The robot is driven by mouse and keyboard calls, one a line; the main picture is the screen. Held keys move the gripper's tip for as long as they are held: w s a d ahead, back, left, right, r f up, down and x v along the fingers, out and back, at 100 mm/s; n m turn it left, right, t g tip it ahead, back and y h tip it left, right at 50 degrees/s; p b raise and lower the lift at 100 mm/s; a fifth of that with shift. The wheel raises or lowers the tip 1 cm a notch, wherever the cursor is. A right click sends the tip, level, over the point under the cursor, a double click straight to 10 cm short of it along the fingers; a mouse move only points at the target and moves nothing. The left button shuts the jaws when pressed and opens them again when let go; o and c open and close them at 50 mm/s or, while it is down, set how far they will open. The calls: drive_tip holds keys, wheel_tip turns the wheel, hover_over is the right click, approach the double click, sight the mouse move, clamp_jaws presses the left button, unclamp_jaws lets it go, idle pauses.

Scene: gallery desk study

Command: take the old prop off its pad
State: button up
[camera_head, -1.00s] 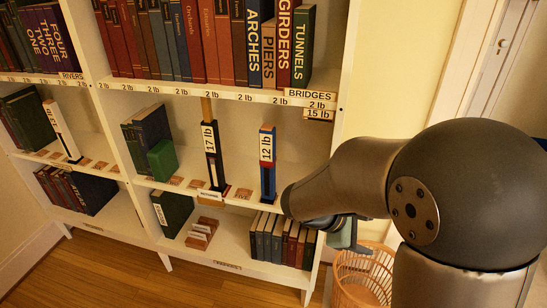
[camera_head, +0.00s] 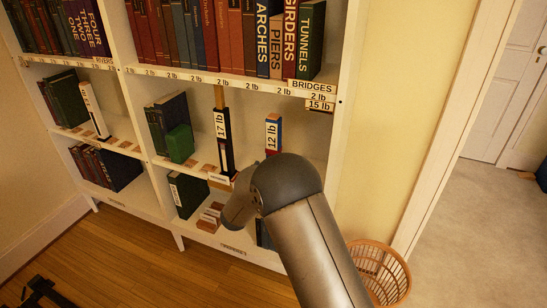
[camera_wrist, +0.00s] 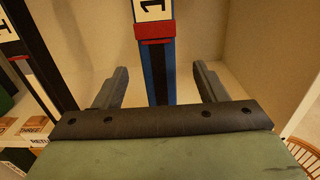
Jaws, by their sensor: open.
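A blue prop with a red collar and a "12 lb" label (camera_head: 273,134) stands in the right middle bay. My arm hides its lower part in the head view. In the wrist view the blue prop (camera_wrist: 158,70) stands upright, in line with the gap between my fingers. My gripper (camera_wrist: 160,82) is open and empty. A black prop labelled "17 lb" (camera_head: 222,130) stands to its left, with a wooden piece reaching up to the shelf above. It shows in the wrist view (camera_wrist: 37,75) at the left. The blue prop's pad is hidden.
Books and a green block (camera_head: 180,143) stand left of the black prop. Small wooden pads (camera_head: 197,166) lie along the shelf front. The loaded shelf (camera_head: 200,75) is above. A white partition (camera_head: 131,115) divides the bays. A wicker basket (camera_head: 380,270) stands on the floor at right.

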drive_tip(key=x, duration=0.8)
drive_tip(key=shift+w, duration=0.3)
drive_tip(key=c, duration=1.2)
drive_tip(key=shift+c, duration=0.8)
drive_tip(key=shift+r, duration=0.15)
